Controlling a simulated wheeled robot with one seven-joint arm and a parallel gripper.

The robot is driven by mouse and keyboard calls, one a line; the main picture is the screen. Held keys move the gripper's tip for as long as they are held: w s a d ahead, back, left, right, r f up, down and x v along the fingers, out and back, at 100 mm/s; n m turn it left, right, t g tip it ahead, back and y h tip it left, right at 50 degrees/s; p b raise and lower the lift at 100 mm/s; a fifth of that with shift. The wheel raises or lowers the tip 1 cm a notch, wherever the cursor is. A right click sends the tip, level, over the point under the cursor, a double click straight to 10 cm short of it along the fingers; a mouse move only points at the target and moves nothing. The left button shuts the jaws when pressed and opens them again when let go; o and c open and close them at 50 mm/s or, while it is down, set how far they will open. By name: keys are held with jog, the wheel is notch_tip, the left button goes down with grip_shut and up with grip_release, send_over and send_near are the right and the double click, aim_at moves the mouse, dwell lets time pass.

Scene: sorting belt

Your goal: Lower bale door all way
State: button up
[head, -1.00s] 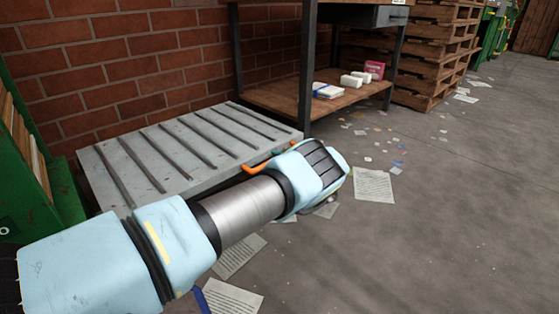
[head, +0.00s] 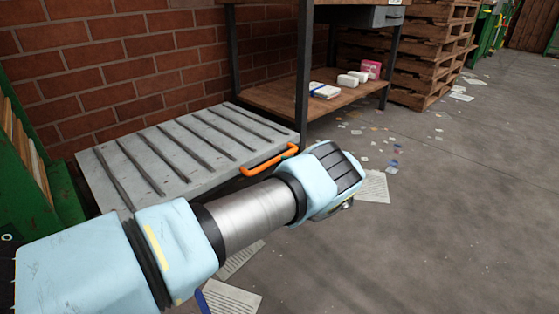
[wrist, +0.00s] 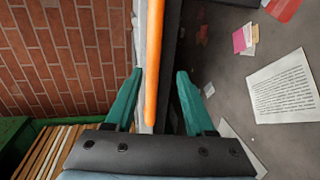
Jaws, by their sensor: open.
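The bale door (head: 165,150) is a grey ribbed panel. It lies roughly flat, low above the floor, beside the green baler (head: 55,185) in the head view. Its orange handle (head: 268,161) is on the right-hand edge. In the wrist view the handle (wrist: 154,60) runs as an orange bar between the teal fingers of my gripper (wrist: 159,72). The fingers are spread and not closed on it. In the head view my wrist hides the fingers. I cannot tell whether the door is fully down.
A workbench (head: 265,100) with a wooden lower shelf stands just behind the door, one dark leg close to its corner. Pallets (head: 425,50) are stacked farther back. A brick wall (head: 120,50) is behind. Papers and scraps litter the open floor (head: 460,200) to the right.

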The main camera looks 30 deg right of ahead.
jog(key=p+v, duration=0.1)
jog(key=v, duration=0.3)
jog(key=shift+s+d+r, duration=0.1)
jog(key=shift+s, duration=0.25)
